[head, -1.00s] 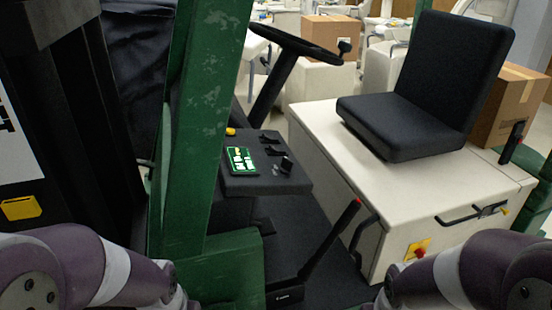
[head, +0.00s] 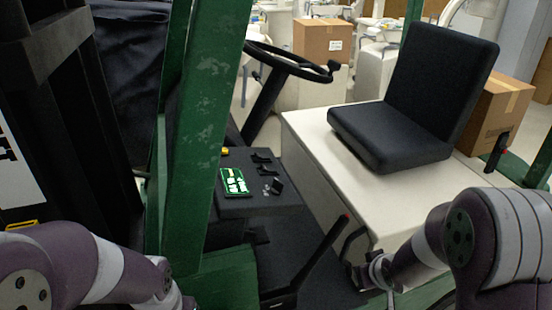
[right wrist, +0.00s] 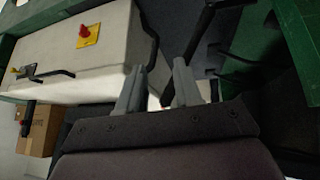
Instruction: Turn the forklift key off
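The forklift's black control panel (head: 258,205) is left of centre in the head view, with a lit green display (head: 234,181) and small black levers (head: 264,164). A small silvery part, possibly the key (head: 267,191), sits beside a black knob (head: 277,186); its position is too small to read. My right gripper (right wrist: 156,78) is open and empty in the right wrist view. In the head view my right arm ends low, by the front of the seat base, apart from the panel. My left arm is at the lower left; its gripper is out of view.
A green post (head: 200,130) stands left of the panel. The steering wheel (head: 290,60) is behind it. A red-tipped lever (head: 325,250) rises between panel and cream seat base (head: 330,125). The black seat (head: 395,135) is on top. The red switch (right wrist: 84,32) shows in the wrist view.

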